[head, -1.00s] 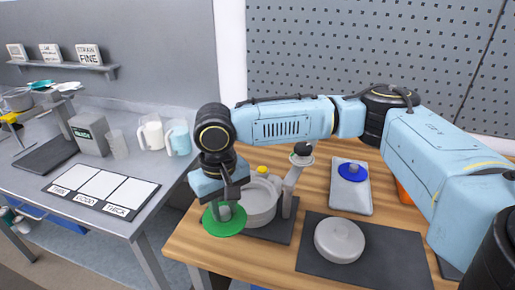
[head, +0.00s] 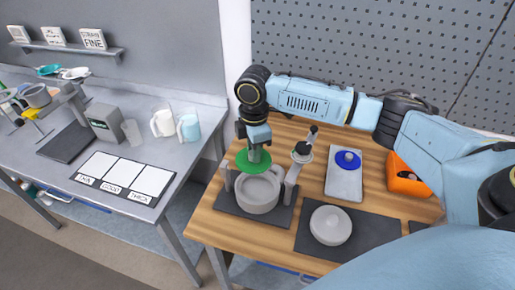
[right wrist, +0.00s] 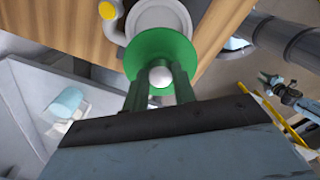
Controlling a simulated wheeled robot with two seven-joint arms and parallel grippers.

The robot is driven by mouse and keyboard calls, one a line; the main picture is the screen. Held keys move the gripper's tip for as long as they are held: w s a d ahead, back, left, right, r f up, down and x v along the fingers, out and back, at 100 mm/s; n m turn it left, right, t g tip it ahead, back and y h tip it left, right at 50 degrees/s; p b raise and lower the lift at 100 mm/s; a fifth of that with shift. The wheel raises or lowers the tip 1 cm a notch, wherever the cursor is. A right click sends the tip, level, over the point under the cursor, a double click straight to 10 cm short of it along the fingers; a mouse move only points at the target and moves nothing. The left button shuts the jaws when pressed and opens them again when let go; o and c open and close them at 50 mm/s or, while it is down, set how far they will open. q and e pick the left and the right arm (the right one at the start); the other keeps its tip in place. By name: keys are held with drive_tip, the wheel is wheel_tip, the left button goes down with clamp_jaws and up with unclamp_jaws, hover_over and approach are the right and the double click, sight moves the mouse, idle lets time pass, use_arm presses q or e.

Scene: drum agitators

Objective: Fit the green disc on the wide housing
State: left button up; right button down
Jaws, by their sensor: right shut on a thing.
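The green disc (head: 247,165) is held by its central stem in my right gripper (head: 255,155), which is shut on it. The disc looks roughly level and hangs over the back of the wide grey round housing (head: 259,205), whose open mouth shows in front of it. I cannot tell how big the gap is. In the right wrist view the disc (right wrist: 138,45) is between the fingers (right wrist: 160,85), with a pale round knob at its middle, and it covers part of the housing's rim (right wrist: 160,8). My left gripper is not in view.
A grey round lid (head: 331,225) lies on another mat. A blue disc (head: 347,158) lies on a pale tray (head: 343,186), near an orange bin (head: 402,186).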

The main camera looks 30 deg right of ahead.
drive_tip(key=shift+n, duration=0.7)
drive_tip(key=f+b, duration=0.2)
drive_tip(key=f, duration=0.1)
drive_tip(key=f+b, duration=0.3)
drive_tip(key=d+f+b, duration=0.1)
drive_tip(key=f+b, duration=0.1)
drive_tip(key=f, duration=0.1)
drive_tip(key=shift+f+b, duration=0.35)
drive_tip(key=shift+b, duration=0.05)
drive_tip(key=shift+f, duration=1.8)
drive_tip(key=shift+p, duration=0.35)
drive_tip(key=shift+f, duration=0.2)
drive_tip(key=shift+f, duration=0.35)
drive_tip(key=shift+d, duration=0.1)
